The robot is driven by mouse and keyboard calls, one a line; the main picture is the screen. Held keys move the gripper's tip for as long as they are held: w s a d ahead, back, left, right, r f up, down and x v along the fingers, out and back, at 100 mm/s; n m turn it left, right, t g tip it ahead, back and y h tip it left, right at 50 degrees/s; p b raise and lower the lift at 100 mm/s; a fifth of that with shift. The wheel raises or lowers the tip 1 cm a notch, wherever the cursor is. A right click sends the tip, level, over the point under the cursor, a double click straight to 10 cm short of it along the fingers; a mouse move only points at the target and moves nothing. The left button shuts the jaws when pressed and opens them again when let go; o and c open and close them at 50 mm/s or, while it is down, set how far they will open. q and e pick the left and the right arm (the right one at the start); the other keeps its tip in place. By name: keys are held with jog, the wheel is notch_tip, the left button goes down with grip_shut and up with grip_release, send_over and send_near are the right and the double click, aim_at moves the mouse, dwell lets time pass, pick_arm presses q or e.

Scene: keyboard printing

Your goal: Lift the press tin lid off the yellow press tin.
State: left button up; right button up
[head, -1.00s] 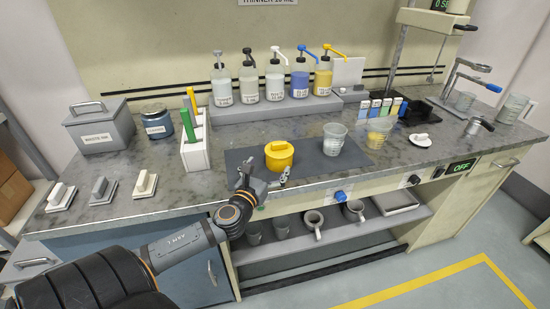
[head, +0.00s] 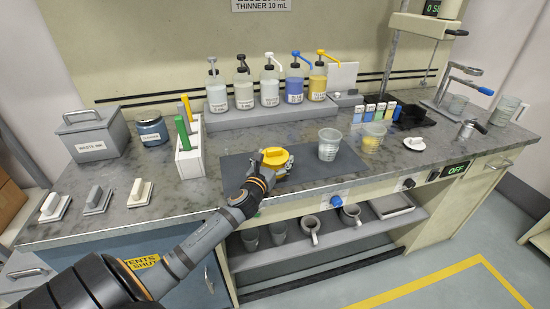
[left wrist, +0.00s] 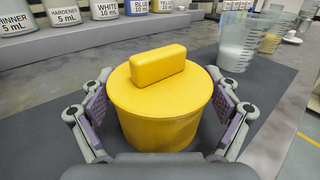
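The yellow press tin (left wrist: 160,128) stands upright on the dark mat, with its yellow lid (left wrist: 160,95) on top. The lid carries a raised block handle (left wrist: 158,65). In the head view the lid (head: 275,156) shows beyond my left gripper (head: 268,172), which hides part of the tin. In the left wrist view my left gripper (left wrist: 163,115) is open, with one padded finger on each side of the tin. The fingers look apart from the tin's wall, below the lid handle. My right gripper is not in view.
A clear cup (head: 329,145) stands right of the tin on the dark mat (head: 234,165), with a yellow-filled cup (head: 373,137) beyond. Pump bottles (head: 269,85) line the back shelf.

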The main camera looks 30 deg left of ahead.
pick_arm(q)
jog(key=shift+c, duration=1.1)
jog(key=o, duration=0.9)
jog(key=shift+c, duration=0.2)
jog(key=shift+s+f, duration=0.1)
jog(key=shift+s, duration=0.2)
jog(key=v, duration=1)
